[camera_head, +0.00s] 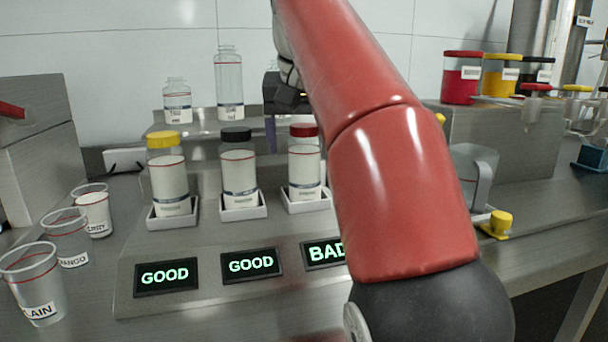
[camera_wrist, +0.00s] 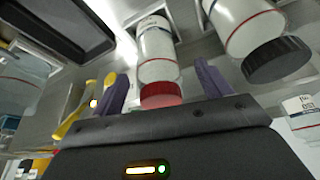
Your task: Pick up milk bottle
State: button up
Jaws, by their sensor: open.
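Three white-filled milk bottles stand upright in white square holders: the yellow-capped one (camera_head: 169,182), the black-capped one (camera_head: 239,178) and the red-capped one (camera_head: 304,170). Their displays read GOOD (camera_head: 166,277), GOOD (camera_head: 251,264) and BAD (camera_head: 325,252). In the wrist view, my gripper (camera_wrist: 156,72) is open, with its purple fingers on either side of the red-capped bottle (camera_wrist: 158,52) near its cap. Contact cannot be told. The black-capped bottle (camera_wrist: 242,25) is just right of the right finger. In the head view my arm hides most of the gripper.
Labelled cups, including one marked PLAIN (camera_head: 34,284), stand at the left. Empty glass bottles (camera_head: 229,84) stand on a raised step behind. Coloured jars (camera_head: 462,78) stand at the back right.

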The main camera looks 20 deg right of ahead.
jog(key=b+x, duration=0.1)
jog(key=x, duration=0.2)
jog(key=shift+w+d+f, duration=0.1)
jog(key=shift+f, duration=0.05)
jog(key=c, duration=1.2)
jog(key=shift+c, duration=0.2)
